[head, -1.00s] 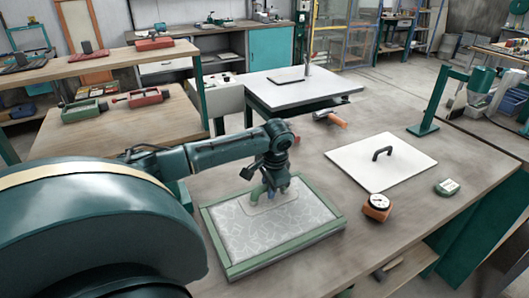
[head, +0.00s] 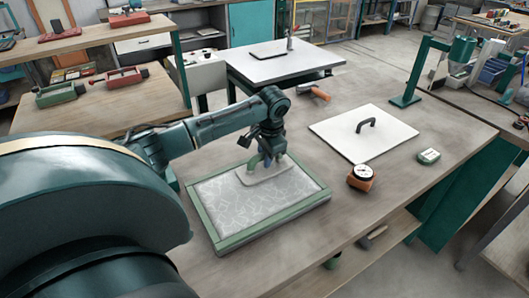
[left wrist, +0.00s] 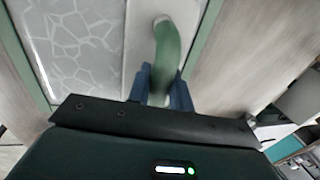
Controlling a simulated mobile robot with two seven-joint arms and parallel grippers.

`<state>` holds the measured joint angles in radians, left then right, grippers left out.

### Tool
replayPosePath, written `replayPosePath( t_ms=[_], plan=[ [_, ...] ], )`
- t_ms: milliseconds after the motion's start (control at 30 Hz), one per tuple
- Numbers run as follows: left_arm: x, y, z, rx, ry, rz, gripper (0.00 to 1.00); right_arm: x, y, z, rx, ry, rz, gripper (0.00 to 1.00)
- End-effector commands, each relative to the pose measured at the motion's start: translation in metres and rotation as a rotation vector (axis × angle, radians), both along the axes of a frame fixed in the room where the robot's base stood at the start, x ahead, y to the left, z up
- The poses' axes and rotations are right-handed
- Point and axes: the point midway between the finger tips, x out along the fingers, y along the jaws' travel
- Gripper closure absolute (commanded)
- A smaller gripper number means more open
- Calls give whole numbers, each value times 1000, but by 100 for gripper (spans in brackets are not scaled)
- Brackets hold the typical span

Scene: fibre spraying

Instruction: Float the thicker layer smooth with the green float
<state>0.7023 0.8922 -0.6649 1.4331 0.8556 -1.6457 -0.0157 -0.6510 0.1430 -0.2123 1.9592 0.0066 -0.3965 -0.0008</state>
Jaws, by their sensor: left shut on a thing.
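The green-handled float (head: 266,173) has a pale flat plate and lies over the far right part of the framed layer. My left gripper (head: 268,158) is shut on its green handle; the handle (left wrist: 172,45) also shows between the blue fingers (left wrist: 165,85) in the left wrist view. The layer (head: 240,205) is grey-white with a pattern of pale crack-like lines, inside a green frame (head: 272,229) on the bench. I cannot tell whether the plate touches the layer. My right gripper is not in view.
A white board with a black handle (head: 365,133) lies right of the frame. An orange dial gauge (head: 360,178), a small green box (head: 429,157) and an orange-handled tool (head: 314,92) rest on the bench. A green stand (head: 405,100) rises at the right.

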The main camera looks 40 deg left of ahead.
Motion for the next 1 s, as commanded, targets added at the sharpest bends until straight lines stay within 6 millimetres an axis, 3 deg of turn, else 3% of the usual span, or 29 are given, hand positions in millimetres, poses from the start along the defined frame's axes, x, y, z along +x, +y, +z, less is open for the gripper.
replayPosePath(
  t_ms=[533, 1000],
  plan=[
    [1, 0, 57, 1, -5, 0, 100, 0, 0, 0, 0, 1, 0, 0],
    [0, 1, 64, 0, -3, 0, 100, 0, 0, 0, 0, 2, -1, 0]
  ],
)
